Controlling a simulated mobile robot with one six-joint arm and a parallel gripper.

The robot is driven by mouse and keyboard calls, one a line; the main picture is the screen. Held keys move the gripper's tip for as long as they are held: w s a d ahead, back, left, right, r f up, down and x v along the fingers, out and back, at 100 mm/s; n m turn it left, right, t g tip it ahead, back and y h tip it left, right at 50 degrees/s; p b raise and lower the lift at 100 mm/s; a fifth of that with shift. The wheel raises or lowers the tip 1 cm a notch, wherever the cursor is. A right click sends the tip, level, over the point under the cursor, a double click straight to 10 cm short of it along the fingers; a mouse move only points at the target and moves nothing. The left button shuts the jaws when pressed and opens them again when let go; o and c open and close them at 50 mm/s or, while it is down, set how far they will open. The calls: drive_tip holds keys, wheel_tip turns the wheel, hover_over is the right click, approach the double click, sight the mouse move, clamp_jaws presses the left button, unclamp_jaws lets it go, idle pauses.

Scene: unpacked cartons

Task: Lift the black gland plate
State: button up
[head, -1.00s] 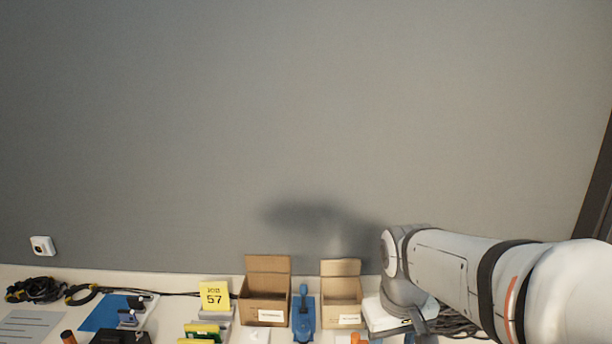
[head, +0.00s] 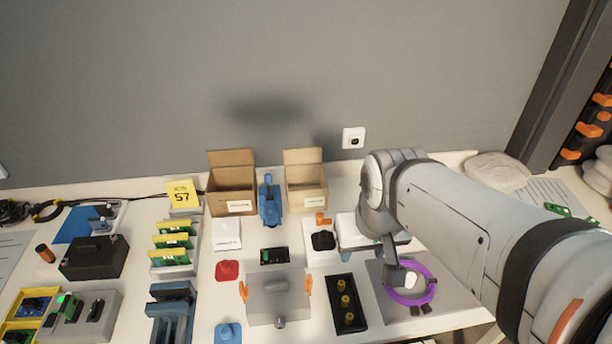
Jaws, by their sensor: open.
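A black rectangular plate (head: 346,304) with several brass-coloured round fittings lies on the pale bench, right of the grey box with orange side clips; it looks like the gland plate.
The grey box (head: 278,296) stands close left of the plate. A purple ring (head: 431,283) is at the grey mat (head: 448,306). Behind are a black lump (head: 323,240), an orange part (head: 323,219) and two open cartons (head: 232,192) (head: 306,190).

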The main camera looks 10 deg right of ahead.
drive_tip(key=shift+o, duration=0.4)
drive_tip(key=n, duration=0.2)
approach(324, 233)
drive_tip(key=x, duration=0.2)
drive_tip(key=shift+y, duration=0.3)
drive_tip(key=shift+p+x, duration=0.45)
drive_tip(key=shift+x, duration=3.35)
drive_tip(key=shift+d, duration=0.2)
clamp_jaws()
